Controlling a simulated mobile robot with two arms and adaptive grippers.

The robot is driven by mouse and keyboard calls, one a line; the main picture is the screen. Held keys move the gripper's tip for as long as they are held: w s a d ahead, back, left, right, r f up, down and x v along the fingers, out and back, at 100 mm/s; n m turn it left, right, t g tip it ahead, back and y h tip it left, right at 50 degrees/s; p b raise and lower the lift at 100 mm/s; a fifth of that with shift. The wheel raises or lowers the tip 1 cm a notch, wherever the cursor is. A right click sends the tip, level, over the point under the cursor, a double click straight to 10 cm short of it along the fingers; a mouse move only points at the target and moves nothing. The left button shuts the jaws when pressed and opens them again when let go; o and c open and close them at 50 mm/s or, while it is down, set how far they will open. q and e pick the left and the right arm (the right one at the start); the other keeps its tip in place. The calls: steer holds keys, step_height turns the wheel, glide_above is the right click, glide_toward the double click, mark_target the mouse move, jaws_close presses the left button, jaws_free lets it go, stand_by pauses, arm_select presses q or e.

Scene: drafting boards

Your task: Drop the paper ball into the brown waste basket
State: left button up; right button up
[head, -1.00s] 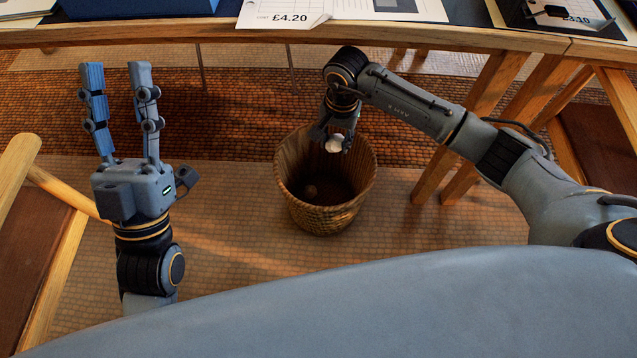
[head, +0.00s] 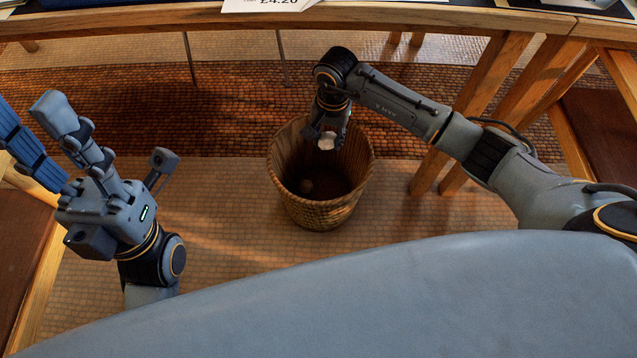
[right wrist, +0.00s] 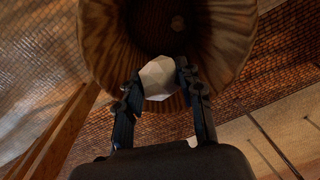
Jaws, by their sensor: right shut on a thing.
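The paper ball (head: 326,141) is white and faceted. My right gripper (head: 328,135) is shut on it, over the mouth of the brown waste basket (head: 322,214). In the right wrist view the paper ball (right wrist: 158,77) sits between the two fingertips of my right gripper (right wrist: 160,82), with the basket's brown wall (right wrist: 105,42) and dark inside beyond it. The basket stands upright on the floor. A small roundish thing (head: 306,185) lies inside it. My left gripper (head: 40,140) is at the left, fingers apart and empty, well away from the basket.
A wooden table edge (head: 400,17) runs across the top, with a price card (head: 262,5) on it. Wooden legs (head: 470,115) stand right of the basket. Wooden furniture (head: 45,255) is at the left. The tiled floor (head: 215,215) left of the basket is clear.

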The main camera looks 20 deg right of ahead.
steer(key=shift+f+b, duration=0.55)
steer(key=shift+f, duration=0.4)
steer(key=o, duration=0.8)
steer(key=shift+c, duration=0.2)
step_height(320, 180, up, 8)
steer(key=shift+s+d+f, duration=0.1)
steer(key=shift+d+f, duration=0.05)
steer(key=shift+f, duration=0.1)
